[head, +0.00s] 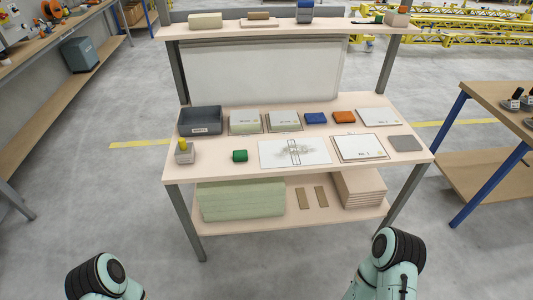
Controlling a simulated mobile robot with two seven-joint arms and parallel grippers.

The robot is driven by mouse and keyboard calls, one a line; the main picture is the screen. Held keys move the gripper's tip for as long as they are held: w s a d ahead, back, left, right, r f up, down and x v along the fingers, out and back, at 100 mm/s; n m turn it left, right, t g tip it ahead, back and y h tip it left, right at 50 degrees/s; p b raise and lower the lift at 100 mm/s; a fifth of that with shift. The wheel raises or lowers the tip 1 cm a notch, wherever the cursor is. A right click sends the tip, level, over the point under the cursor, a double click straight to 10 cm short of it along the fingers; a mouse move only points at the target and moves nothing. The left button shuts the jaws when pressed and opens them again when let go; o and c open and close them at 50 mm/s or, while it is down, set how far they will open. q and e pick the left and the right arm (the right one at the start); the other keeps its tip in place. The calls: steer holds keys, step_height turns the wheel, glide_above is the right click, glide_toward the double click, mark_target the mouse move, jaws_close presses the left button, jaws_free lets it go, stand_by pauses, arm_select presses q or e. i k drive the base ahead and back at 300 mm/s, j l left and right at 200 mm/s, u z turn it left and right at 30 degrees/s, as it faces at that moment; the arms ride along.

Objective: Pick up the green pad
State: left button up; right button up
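A small green pad (240,156) lies on the bench top (213,171), near the front edge and left of the middle. It stands apart from the things around it. Both my arms show only as rounded links at the bottom of the head view, one at the left and one at the right, well in front of the bench. Neither gripper's fingers are in view.
Left of the pad is a block with a yellow top (184,152). A printed sheet (294,152) lies to its right. Behind are a dark grey box (200,120), pale blocks, a blue pad (315,118) and an orange pad (344,117). A shelf (285,30) spans above.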

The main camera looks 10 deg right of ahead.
mark_target(239, 155)
steer(key=i+j+z, duration=0.2)
steer(key=z, duration=0.15)
steer(key=i+j+z, duration=0.35)
steer(key=i+l, duration=0.05)
